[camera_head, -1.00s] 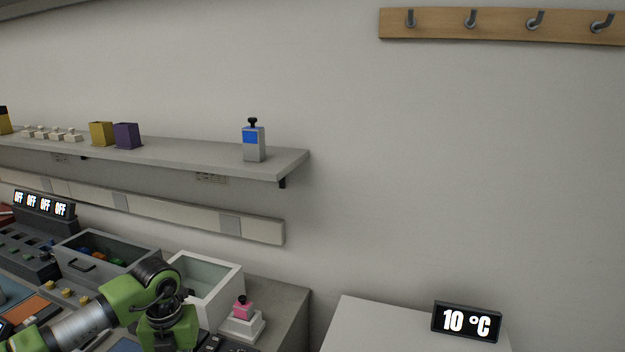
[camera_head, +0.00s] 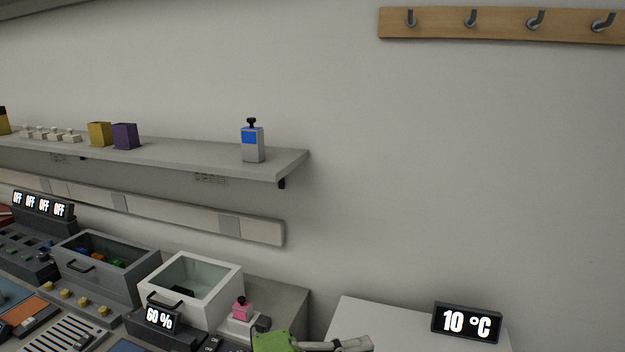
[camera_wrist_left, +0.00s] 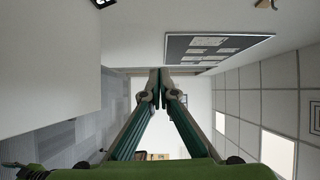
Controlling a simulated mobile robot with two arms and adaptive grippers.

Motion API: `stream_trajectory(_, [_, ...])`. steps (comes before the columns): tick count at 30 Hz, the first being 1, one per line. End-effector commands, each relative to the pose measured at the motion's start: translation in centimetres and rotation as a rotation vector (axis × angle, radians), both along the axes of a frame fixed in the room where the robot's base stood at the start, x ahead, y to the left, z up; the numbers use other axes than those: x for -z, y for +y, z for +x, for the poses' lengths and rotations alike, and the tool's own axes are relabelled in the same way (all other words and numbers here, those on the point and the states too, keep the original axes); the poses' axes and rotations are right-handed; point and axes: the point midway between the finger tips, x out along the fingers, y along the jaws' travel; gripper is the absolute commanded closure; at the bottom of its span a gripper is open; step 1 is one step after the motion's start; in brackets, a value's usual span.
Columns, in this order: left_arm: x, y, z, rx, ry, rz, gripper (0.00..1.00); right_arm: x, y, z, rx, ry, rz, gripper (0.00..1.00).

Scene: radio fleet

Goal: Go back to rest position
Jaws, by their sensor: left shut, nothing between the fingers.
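My left gripper (camera_head: 364,343) shows at the bottom edge of the head view, with part of my green arm link to its left. Most of that arm is below the frame. In the left wrist view the fingers (camera_wrist_left: 160,73) meet at their tips, with nothing between them. The gripper is shut and empty, in front of the white surface at lower right. My right gripper is not in view.
A white bin (camera_head: 205,272), a 60 % display (camera_head: 160,318) and a pink-topped item (camera_head: 242,309) stand on the bench at left. A 10 °C display (camera_head: 466,322) sits on the white surface (camera_head: 375,322). A shelf (camera_head: 190,153) hangs above the bench.

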Motion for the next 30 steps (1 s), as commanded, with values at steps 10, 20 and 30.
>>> stream_trajectory(10, [-5.2, 11.2, 5.8, -0.652, 0.359, -0.660, 1.00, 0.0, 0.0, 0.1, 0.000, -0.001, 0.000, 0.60])
stream_trajectory(20, [11.2, 25.4, 0.9, -1.357, 0.990, -0.772, 1.00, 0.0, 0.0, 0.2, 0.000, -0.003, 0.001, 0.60])
stream_trajectory(30, [23.2, 28.4, -14.4, -1.718, 1.557, -0.523, 1.00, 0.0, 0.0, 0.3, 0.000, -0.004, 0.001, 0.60])
